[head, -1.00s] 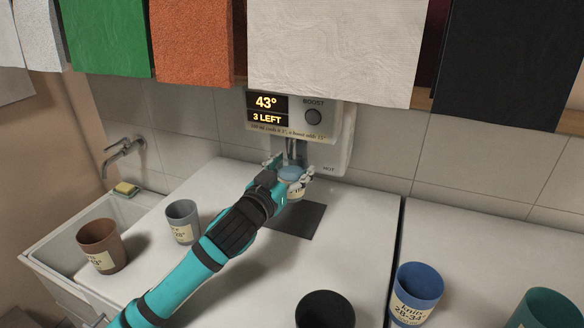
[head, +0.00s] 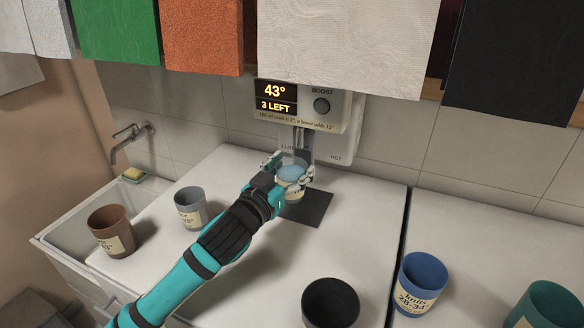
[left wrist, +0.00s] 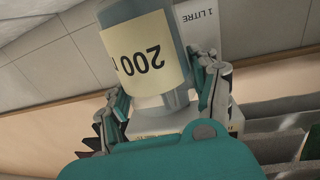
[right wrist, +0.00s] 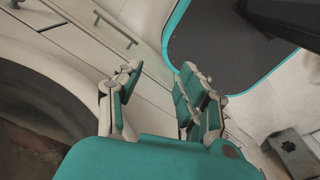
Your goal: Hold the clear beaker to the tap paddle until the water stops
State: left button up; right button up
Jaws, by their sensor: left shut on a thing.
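The clear beaker (head: 291,173) holds bluish water and stands upright in my left gripper (head: 286,178). The gripper is shut around its sides. In the left wrist view the beaker (left wrist: 143,60) shows a cream label reading 200. The tap unit (head: 330,110) on the wall reads 43° and 3 LEFT. Its spout and paddle area (head: 303,142) shows just behind and above the beaker's rim. I cannot tell whether the beaker touches the paddle or water runs. My right gripper (right wrist: 158,92) is open and empty, seen only in the right wrist view.
A dark mat (head: 306,208) lies below the beaker. Grey (head: 190,208) and brown (head: 111,231) cups stand left, near the sink (head: 65,238). Black (head: 330,303), blue (head: 421,283) and green (head: 546,306) cups stand in front and right. Cloths hang above.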

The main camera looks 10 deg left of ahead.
pick_arm(q)
jog(key=shift+s, duration=0.1)
jog(key=d+p+v, duration=0.1)
jog(key=v, duration=0.8)
jog(key=shift+s, duration=0.55)
jog(key=shift+w+a, duration=0.1)
